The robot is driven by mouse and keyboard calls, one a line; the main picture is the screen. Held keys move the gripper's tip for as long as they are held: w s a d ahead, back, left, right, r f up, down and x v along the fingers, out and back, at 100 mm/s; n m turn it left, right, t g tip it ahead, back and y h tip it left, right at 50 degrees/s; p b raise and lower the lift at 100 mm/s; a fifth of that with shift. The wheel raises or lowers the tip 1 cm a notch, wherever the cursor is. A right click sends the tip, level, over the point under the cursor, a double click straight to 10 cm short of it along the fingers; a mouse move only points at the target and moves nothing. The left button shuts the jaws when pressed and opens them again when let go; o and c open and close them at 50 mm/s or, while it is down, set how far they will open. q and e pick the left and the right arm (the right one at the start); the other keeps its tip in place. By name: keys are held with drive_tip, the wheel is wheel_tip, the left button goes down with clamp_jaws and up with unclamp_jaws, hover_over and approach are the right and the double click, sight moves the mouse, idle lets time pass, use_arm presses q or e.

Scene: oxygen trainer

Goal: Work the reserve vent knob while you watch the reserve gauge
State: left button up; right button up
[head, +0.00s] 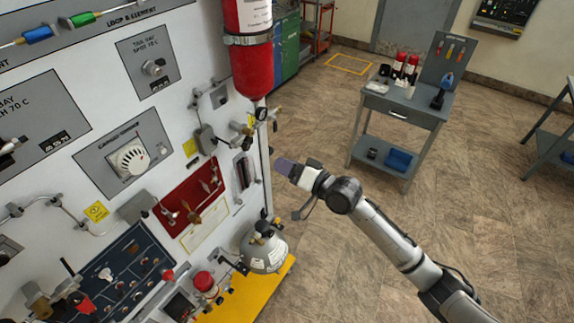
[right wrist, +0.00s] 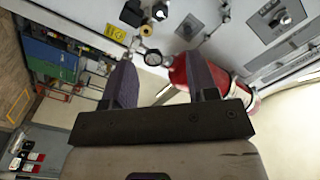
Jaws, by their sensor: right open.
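A small round gauge (head: 261,113) sits on the pipework under a red cylinder (head: 252,65) at the panel's right edge. Brass-coloured fittings (head: 243,128) are beside it; I cannot tell for sure which is the reserve vent knob. My right gripper (head: 281,163) is open, below and right of the gauge, apart from the panel. In the right wrist view, the gauge (right wrist: 152,57) shows between and beyond the open fingers (right wrist: 160,62), with a brass fitting (right wrist: 145,30) above it. The gauge's reading is too small to make out. My left gripper is out of view.
A grey steel bottle (head: 264,252) stands low at the panel's right edge, over a yellow base (head: 240,293). More valves and pipes crowd the panel (head: 185,110). A grey workbench (head: 405,108) stands behind to the right. The floor between is clear.

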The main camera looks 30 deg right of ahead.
sight(248, 148)
drive_tip(key=shift+r, duration=0.1)
drive_tip(key=w+a+n, duration=0.1)
drive_tip(key=w+n, duration=0.2)
drive_tip(key=n, duration=0.1)
drive_tip(key=w+a+n, duration=0.2)
drive_tip(key=w+n, duration=0.2)
drive_tip(key=w+a+n, duration=0.1)
drive_tip(key=w+n, duration=0.2)
drive_tip(key=n, duration=0.1)
drive_tip(key=shift+w+a+f+b, duration=0.15)
drive_tip(key=shift+a+f+b, duration=0.05)
drive_tip(key=shift+a+b, duration=0.2)
drive_tip(key=shift+x, duration=1)
drive_tip(key=shift+f, duration=0.1)
drive_tip(key=c, duration=0.9)
